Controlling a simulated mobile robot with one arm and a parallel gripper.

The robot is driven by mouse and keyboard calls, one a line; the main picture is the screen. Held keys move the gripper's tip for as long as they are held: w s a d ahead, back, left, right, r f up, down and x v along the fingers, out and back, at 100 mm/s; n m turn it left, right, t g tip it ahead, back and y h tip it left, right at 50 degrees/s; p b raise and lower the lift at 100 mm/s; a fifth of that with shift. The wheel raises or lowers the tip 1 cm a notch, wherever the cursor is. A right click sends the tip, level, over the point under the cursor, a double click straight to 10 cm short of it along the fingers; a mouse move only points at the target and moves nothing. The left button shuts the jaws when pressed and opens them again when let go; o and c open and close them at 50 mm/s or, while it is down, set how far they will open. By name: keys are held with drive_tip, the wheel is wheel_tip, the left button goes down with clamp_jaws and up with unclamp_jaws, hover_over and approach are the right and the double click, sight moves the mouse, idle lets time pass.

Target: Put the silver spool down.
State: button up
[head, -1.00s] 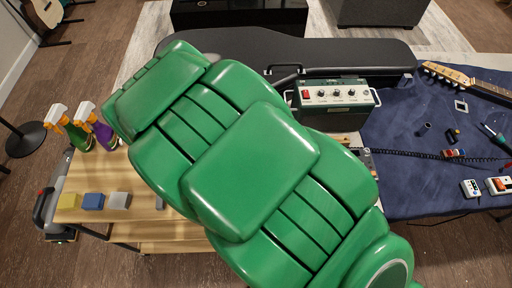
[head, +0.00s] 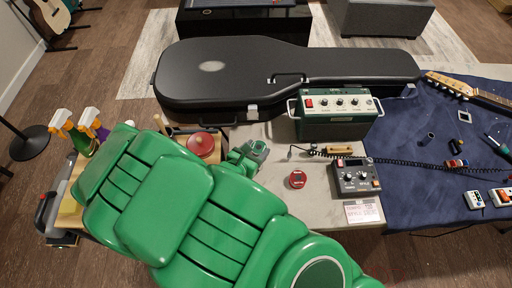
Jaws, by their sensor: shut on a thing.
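My gripper (head: 250,157) is at the end of my green arm, over the left part of the pale worktop, left of a round red tin. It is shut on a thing. A small greyish patch at its tip fits the silver spool (head: 259,147), but it is too small and covered to make out its shape. I cannot tell whether it touches the worktop (head: 325,210).
A red domed thing (head: 200,145) stands left of my gripper. The red tin (head: 298,179), a dark pedal (head: 356,177), a paper card (head: 362,211) and a green amplifier (head: 336,115) stand to the right. A black guitar case (head: 230,75) lies behind. Bare worktop shows around the tin.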

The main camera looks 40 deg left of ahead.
sight(255, 155)
drive_tip(key=shift+f, duration=1.25)
drive_tip(key=shift+f, duration=0.15)
drive_tip(key=o, duration=1.1)
drive_tip(key=shift+s+r, duration=0.3)
drive_tip(key=shift+v, duration=1.7)
